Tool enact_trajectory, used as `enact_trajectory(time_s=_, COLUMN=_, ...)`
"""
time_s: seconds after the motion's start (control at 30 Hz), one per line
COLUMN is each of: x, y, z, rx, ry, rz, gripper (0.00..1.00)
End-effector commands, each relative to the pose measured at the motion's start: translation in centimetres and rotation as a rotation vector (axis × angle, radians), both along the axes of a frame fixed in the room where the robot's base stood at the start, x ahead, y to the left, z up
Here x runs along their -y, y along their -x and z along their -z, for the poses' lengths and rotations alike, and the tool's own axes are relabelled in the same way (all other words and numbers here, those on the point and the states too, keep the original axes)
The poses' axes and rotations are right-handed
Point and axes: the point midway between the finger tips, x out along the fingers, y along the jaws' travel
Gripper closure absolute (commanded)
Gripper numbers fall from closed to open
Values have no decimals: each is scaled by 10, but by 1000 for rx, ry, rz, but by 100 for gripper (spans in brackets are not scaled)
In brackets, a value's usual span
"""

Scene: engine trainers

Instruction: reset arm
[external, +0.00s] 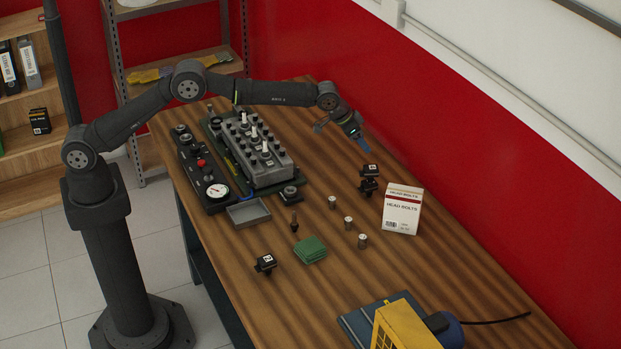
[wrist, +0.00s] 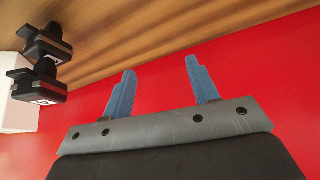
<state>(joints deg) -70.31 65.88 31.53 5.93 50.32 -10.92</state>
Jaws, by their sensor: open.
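My gripper (external: 362,143) is held above the far right part of the workbench, near the red wall, with its blue fingers pointing down and right. In the wrist view, the two blue fingers of my gripper (wrist: 160,72) stand apart with nothing between them. My arm stretches across the bench from its column at the left. Below and beyond the fingertips are two black ignition-coil-like parts (external: 369,178), close together on the bench. They also show at the upper left of the wrist view (wrist: 48,62).
The grey engine block (external: 262,172) and a black gauge panel (external: 213,185) sit at the bench's left. The red wall (external: 450,110) borders the bench.

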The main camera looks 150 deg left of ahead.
Motion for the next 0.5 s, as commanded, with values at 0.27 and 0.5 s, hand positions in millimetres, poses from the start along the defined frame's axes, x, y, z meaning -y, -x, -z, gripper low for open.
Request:
enact_trajectory(time_s=0.27, x=-16, y=15, z=14, rx=0, ry=1, rz=0, gripper=46)
enact_trajectory(time_s=0.5, x=-18, y=16, z=14, rx=-1, ry=0, rz=1, gripper=46)
